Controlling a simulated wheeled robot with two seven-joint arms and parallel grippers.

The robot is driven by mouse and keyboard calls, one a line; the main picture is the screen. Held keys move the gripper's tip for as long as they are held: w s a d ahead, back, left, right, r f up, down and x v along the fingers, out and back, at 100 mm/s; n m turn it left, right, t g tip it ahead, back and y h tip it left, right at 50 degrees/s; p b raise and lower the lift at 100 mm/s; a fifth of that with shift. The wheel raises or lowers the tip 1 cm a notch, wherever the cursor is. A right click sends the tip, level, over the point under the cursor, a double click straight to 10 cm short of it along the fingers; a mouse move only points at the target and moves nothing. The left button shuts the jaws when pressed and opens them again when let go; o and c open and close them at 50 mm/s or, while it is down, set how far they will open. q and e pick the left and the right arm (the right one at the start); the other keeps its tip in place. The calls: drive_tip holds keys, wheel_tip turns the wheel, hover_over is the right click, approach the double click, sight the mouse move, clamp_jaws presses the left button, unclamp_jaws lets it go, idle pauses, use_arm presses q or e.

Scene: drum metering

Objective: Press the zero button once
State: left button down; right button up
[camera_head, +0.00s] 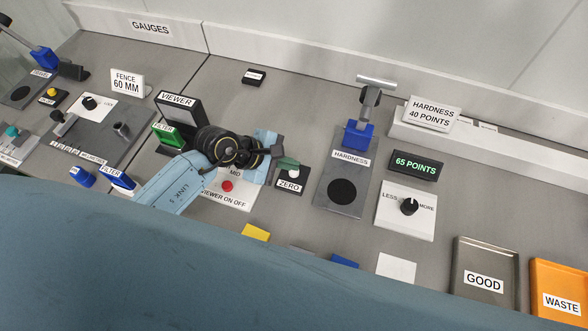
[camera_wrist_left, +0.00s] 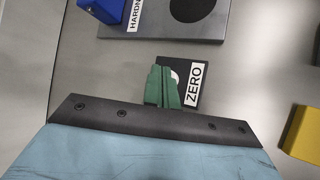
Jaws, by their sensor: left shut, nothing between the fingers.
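The zero button is a white round cap (camera_head: 294,174) on a black base with a ZERO label (camera_head: 289,185), right of the viewer switch in the head view. In the left wrist view the ZERO label (camera_wrist_left: 194,84) shows clearly, and the white cap (camera_wrist_left: 175,76) is partly hidden behind my fingers. My left gripper (camera_head: 288,163) is shut and empty, with its green fingertips right at the button. The fingertips also show in the left wrist view (camera_wrist_left: 163,84). I cannot tell whether they touch the cap. My right gripper is not in view.
The hardness gauge plate (camera_head: 330,203) stands just right of the button. The viewer on/off plate with a red button (camera_head: 227,186) is left of it, under my left arm. A yellow block (camera_head: 255,232) lies in front. The grey bench behind the button is mostly clear.

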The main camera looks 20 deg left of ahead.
sight(289, 172)
use_arm(q)
drive_tip(key=shift+f+b, duration=0.4)
drive_tip(key=shift+f, duration=0.15)
idle(0.7)
drive_tip(key=shift+r, duration=0.1)
drive_tip(key=shift+r+p, duration=0.75)
drive_tip(key=shift+r, duration=0.05)
wheel_tip(289, 172, up, 5)
drive_tip(key=p, duration=0.4)
idle(0.8)
